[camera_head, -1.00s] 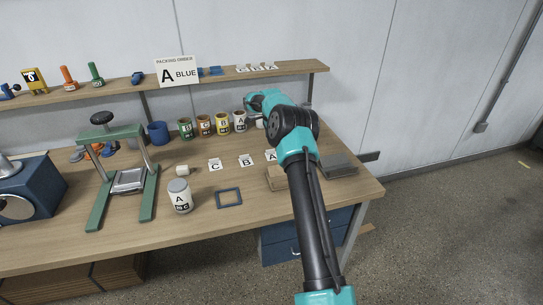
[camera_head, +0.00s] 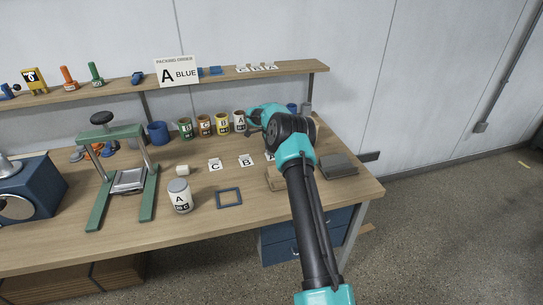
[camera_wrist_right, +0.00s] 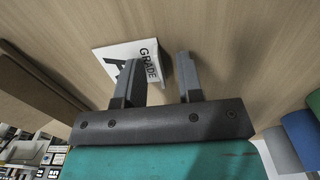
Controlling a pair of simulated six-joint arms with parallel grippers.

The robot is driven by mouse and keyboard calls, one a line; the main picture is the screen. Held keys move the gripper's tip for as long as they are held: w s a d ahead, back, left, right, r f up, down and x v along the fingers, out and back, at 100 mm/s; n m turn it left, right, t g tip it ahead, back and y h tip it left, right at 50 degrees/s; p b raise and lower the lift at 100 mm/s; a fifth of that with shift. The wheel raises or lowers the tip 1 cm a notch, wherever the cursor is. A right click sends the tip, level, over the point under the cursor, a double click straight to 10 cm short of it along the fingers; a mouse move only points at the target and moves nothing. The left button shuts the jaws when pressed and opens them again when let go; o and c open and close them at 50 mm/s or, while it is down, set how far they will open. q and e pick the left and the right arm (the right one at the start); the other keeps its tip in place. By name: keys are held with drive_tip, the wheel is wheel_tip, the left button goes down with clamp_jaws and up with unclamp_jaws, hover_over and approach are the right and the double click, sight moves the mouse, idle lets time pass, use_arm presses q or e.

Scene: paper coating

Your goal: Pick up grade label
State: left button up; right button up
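A white grade label (camera_wrist_right: 118,50) with "GRADE" and part of a large letter lies on the wood in the right wrist view. My right gripper (camera_wrist_right: 162,72) is open, its two fingers apart with nothing clamped. The left finger overlaps the label's right part in the picture; I cannot tell whether they touch. In the head view, label C (camera_head: 215,165) and label B (camera_head: 246,160) show on the table; the label to their right is mostly hidden by my right arm. My right gripper's fingertips are not clear there. My left gripper is not in view.
A white jar (camera_head: 180,197) and a blue frame (camera_head: 229,198) stand nearer the front. Several coloured cans, including a yellow one (camera_head: 222,124), line the back. A green press (camera_head: 125,175) is at left, a grey tray (camera_head: 338,166) at right.

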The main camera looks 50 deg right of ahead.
drive_tip(key=shift+c, duration=0.5)
clamp_jaws()
